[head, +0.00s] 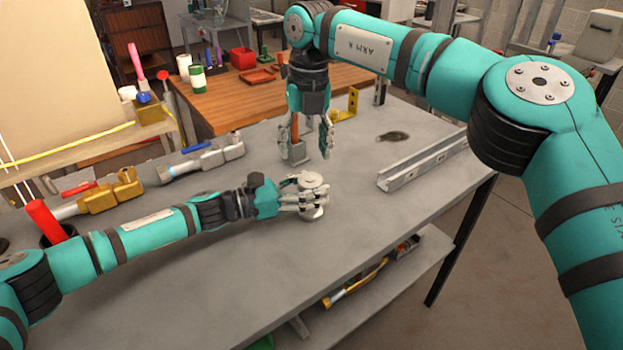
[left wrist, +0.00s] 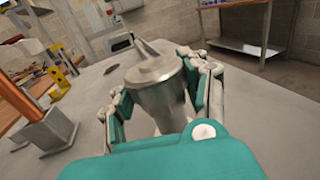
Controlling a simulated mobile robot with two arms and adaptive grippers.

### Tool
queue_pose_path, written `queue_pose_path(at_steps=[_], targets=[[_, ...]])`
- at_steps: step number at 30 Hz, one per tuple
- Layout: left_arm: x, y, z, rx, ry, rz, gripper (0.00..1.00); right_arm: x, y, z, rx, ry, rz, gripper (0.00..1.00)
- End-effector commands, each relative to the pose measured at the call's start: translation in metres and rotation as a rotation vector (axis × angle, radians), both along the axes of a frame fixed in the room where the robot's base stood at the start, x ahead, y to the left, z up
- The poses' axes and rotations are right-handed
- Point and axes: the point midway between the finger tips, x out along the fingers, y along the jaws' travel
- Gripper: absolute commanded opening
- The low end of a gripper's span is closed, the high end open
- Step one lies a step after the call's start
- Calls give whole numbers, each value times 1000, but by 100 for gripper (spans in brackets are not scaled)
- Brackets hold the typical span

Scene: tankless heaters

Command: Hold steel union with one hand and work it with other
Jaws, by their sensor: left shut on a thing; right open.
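The steel union (head: 313,183) is a round silvery metal piece near the middle of the grey table (head: 250,270). My left gripper (head: 311,198) is shut on it from the left side. In the left wrist view the steel union (left wrist: 158,85) stands between my left fingers (left wrist: 160,95), with a tapered body and a narrow bar on top. My right gripper (head: 307,145) points down, open, behind the union and apart from it. A small block with an orange-brown upright part (head: 298,146) stands by its fingers; I cannot tell whether they touch it.
A metal channel rail (head: 425,160) lies at the right. A blue-handled valve (head: 205,158) and a brass valve (head: 105,192) lie at the left. A yellow bracket (head: 347,105) stands at the back. The table's front is clear.

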Motion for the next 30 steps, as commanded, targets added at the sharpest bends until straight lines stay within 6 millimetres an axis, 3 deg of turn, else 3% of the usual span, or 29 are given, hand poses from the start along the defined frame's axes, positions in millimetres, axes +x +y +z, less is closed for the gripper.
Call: queue_pose_path(at_steps=[5,8,12,18,23,27,30], targets=[[0,1,0,1,0,1,0,4,61,11,264,-33,8,60],[0,1,0,1,0,1,0,8,106,30,481,-57,-10,60],[0,1,0,1,0,1,0,17,160,73,794,-86,-76,60],[0,1,0,1,0,1,0,43,204,157,1245,-114,-271,60],[0,1,0,1,0,1,0,81,201,226,1594,-122,-547,60],[0,1,0,1,0,1,0,126,165,264,1848,-114,-901,60],[0,0,0,1,0,1,0,158,128,268,1963,-99,-1207,60]])
